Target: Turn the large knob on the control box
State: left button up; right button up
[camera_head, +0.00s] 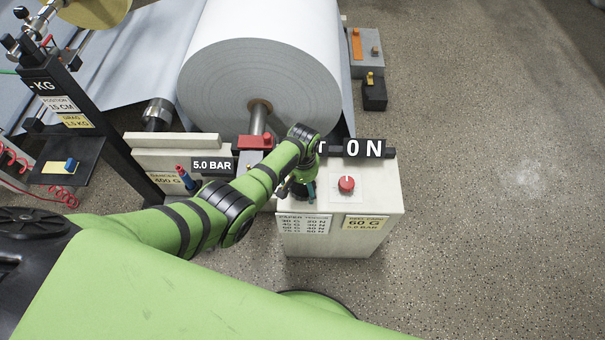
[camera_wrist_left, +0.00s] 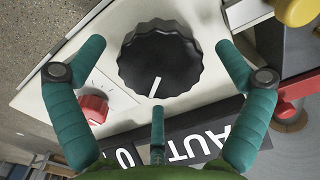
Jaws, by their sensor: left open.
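The control box (camera_head: 385,222) is a pale cabinet with labels on its front, standing below the big paper roll. In the left wrist view, the large knob (camera_wrist_left: 160,62) is black with a scalloped edge and a white pointer line, on the box's pale top (camera_wrist_left: 48,92). My left gripper (camera_head: 302,196) is over the left part of the box top in the head view. In the wrist view its green fingers (camera_wrist_left: 155,60) are spread open on both sides of the knob, apart from it. In the head view my gripper and arm hide the large knob. My right gripper is not in view.
A smaller red knob (camera_head: 346,184) sits beside the large knob; it also shows in the wrist view (camera_wrist_left: 95,108). The paper roll (camera_head: 262,75) is behind. Floor to the right is clear.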

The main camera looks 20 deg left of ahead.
aim_at(302, 186)
pick_arm(q)
notch_tip(302, 186, up, 12)
jog(key=shift+f, duration=0.25)
jog(key=shift+s, duration=0.15)
dwell(0.5)
